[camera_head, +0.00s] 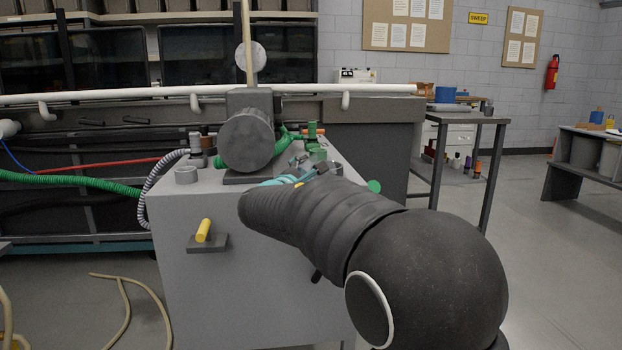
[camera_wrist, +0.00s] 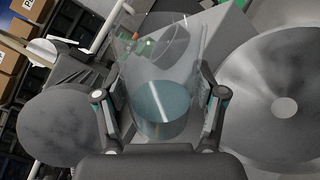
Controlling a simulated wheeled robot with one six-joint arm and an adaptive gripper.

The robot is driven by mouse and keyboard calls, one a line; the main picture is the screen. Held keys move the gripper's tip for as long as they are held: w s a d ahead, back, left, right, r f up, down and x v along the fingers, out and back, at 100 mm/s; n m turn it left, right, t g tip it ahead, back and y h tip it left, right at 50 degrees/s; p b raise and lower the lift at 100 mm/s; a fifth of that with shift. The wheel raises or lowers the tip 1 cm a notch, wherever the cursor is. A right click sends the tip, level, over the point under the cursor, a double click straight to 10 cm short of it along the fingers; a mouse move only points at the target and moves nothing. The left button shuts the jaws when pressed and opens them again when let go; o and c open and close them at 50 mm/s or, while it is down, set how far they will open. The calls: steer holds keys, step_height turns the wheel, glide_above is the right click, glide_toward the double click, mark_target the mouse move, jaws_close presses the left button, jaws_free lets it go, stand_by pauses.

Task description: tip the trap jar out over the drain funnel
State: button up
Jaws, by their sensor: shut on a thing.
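The trap jar (camera_wrist: 165,75) is clear, with a blue-green round patch at its near end; I cannot tell whether this is liquid or the base. My gripper (camera_wrist: 160,94) has one finger on each side of the jar and is shut on it. In the head view my arm hides most of the gripper and jar above the grey cabinet; only small teal parts show past the arm. I cannot make out the drain funnel for certain. A large grey disc (camera_wrist: 264,110) with a paler centre lies right of the jar in the wrist view.
Another grey disc (camera_wrist: 60,125) is left of the jar. Hoses (camera_head: 128,305) lie on the left floor.

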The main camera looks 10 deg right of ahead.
steer(key=shift+f+m+b, duration=0.25)
steer(key=shift+m+b, duration=0.35)
steer(key=shift+m, duration=0.1)
steer(key=shift+f+m+b, duration=0.25)
steer(key=shift+m+b, duration=0.55)
steer(key=shift+b, duration=0.8)
steer(key=shift+s+d+f+m+b, duration=0.1)
steer(key=shift+f+m+b, duration=0.3)
steer(key=shift+m+b, duration=1.05)
steer(key=shift+d+f+m+b, duration=0.1)
steer(key=shift+f+m+b, duration=0.3)
steer(key=shift+b, duration=2.1)
steer(key=shift+s+d+f+m, duration=0.15)
steer(key=shift+d+m, duration=0.05)
steer(key=shift+m, duration=0.75)
steer(key=shift+a+n+p, duration=0.2)
steer(key=shift+n+p, duration=0.2)
steer(key=shift+n, duration=0.3)
steer(key=shift+r+n+p, duration=0.3)
